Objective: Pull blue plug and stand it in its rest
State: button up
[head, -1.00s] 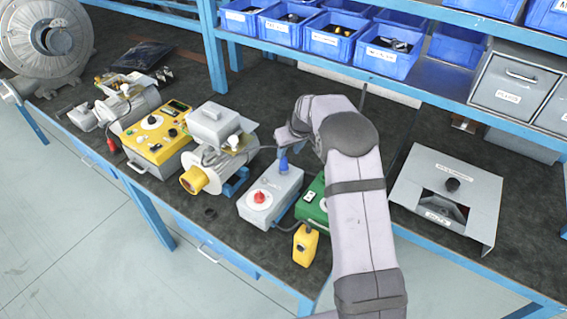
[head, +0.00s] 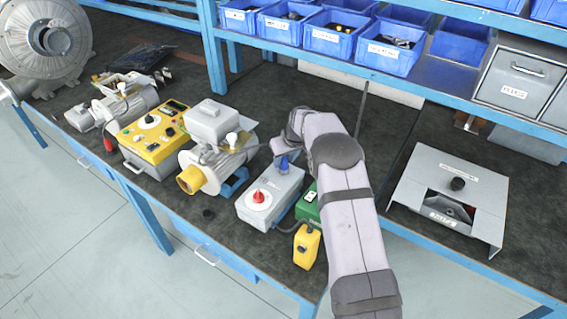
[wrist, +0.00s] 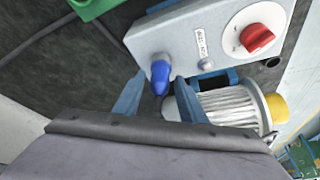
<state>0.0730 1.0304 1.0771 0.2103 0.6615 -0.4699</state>
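The blue plug (head: 284,164) stands upright in the top of a grey box (head: 270,197) with a red rotary knob. In the wrist view, the blue plug (wrist: 160,76) shows between the tips of my gripper's two blue-grey fingers (wrist: 158,88). The fingers are spread, with a gap visible on each side of the plug. In the head view, my gripper (head: 284,150) is just behind and above the plug, mostly hidden by my wrist. I cannot tell which thing is the plug's rest.
A motor (head: 215,165) with a yellow end stands left of the grey box. A green box (head: 307,205) and a yellow pendant (head: 307,246) are close on its right. A grey sheet-metal stand (head: 455,192) with a black knob is farther right.

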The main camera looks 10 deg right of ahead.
aim_at(284, 157)
grip_shut()
jog(key=shift+r+p, duration=0.35)
jog(key=shift+r, duration=0.45)
dwell(0.7)
jog(key=shift+r+p, duration=0.8)
jog(key=shift+r, duration=0.8)
jog(key=shift+a, duration=0.1)
jog(key=s+a+f+n+b, duration=0.2)
jog(key=a, duration=0.7)
jog(key=s+a+f+n+y+b, duration=0.1)
jog(key=s+a+f+n+b, duration=0.1)
jog(key=a, duration=0.8)
jog(key=s+a+f+n+g+y+b, duration=0.1)
jog(key=a+f+b, duration=0.3)
jog(key=a, duration=0.5)
jog(key=shift+s+a+n, duration=0.15)
jog(key=shift+s+n, duration=0.35)
jog(key=shift+s, duration=0.25)
jog(key=shift+f, duration=0.2)
